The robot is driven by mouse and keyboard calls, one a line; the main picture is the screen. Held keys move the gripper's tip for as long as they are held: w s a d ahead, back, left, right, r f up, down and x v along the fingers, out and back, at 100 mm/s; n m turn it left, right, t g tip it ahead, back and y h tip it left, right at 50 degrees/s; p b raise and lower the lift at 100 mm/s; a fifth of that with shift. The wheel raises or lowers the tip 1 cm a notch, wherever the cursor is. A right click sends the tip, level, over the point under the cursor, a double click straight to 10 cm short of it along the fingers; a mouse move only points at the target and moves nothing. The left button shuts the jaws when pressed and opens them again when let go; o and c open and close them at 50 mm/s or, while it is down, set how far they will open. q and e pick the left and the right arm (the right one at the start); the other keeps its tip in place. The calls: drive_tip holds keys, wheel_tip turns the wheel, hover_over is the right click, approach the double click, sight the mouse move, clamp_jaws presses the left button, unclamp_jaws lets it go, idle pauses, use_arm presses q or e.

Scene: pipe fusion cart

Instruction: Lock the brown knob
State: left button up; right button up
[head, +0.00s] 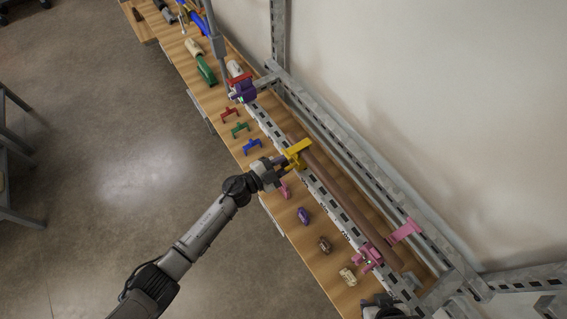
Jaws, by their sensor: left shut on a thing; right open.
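The brown knob (325,244) lies on the wooden bench top, between a purple knob (303,215) and a beige knob (348,276). My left gripper (284,161) is well above and left of it in the head view. It is shut on the yellow bracket (299,150), which is at the long brown pipe (345,195); whether they touch is unclear. The fingertips are small and partly hidden. My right gripper (382,303) is open at the bottom edge, near the beige knob and only partly in view.
Red (229,115), green (240,130) and blue (252,146) brackets lie along the bench, with a pink piece (285,190) beside my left gripper. Pink fittings (370,257) stand near the pipe's lower end. A metal frame (350,155) borders the wall side.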

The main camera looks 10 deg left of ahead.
use_arm(q)
drive_tip(key=shift+m+b, duration=0.3)
drive_tip(key=shift+m, duration=1.6)
drive_tip(key=o, duration=0.9)
drive_tip(key=v, duration=1.3)
drive_tip(key=shift+s+a, duration=0.25)
drive_tip(key=shift+a, duration=0.05)
